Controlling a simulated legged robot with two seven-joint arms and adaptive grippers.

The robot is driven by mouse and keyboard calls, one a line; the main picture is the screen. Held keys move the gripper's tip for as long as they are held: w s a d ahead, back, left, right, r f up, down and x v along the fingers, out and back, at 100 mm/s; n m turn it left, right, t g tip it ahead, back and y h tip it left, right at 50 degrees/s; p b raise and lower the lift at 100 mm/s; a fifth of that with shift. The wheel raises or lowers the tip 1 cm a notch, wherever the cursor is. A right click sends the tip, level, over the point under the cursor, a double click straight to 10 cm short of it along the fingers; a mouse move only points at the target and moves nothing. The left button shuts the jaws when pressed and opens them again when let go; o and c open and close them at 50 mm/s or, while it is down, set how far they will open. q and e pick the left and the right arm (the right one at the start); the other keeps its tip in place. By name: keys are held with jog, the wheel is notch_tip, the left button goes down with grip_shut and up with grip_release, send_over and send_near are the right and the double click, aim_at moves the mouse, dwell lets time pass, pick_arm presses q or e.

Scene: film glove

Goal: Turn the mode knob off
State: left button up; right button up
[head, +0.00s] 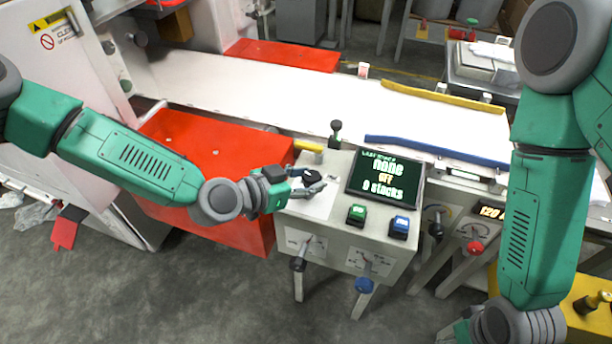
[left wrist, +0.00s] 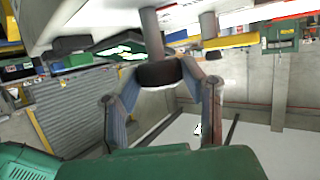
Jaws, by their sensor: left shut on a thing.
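The mode knob (head: 313,177) is a black round knob on the white plate at the left of the control box top (head: 335,227). My left gripper (head: 312,184) reaches it from the left and is shut on it. In the left wrist view the dark knob (left wrist: 158,74) sits between the fingertips, on a grey shaft. The box's screen (head: 385,177) shows green and yellow text reading "none", "OFF" and "0 stacks". My right arm hangs at the right, and its gripper is mostly cut off at the bottom edge.
A green button (head: 356,214) and a blue button (head: 400,227) stand right of the knob. A black-topped lever (head: 336,131) stands behind it. Levers hang on the box front. A red panel (head: 205,180) lies left, and a white conveyor (head: 300,95) runs behind.

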pick_arm(q)
jog(key=shift+w+d, duration=0.2)
jog(key=shift+w, duration=0.1)
jog(key=shift+w+d+f+y, duration=0.1)
jog(key=shift+w+d+y, duration=0.05)
jog(key=shift+d+y, duration=0.15)
jog(key=shift+c, duration=0.3)
pick_arm(e)
jog(key=shift+d+f, duration=0.2)
jog(key=shift+d, duration=0.45)
pick_arm(q)
jog(key=shift+a, duration=0.15)
pick_arm(e)
jog(key=shift+w+a, duration=0.1)
jog(key=shift+r, duration=0.15)
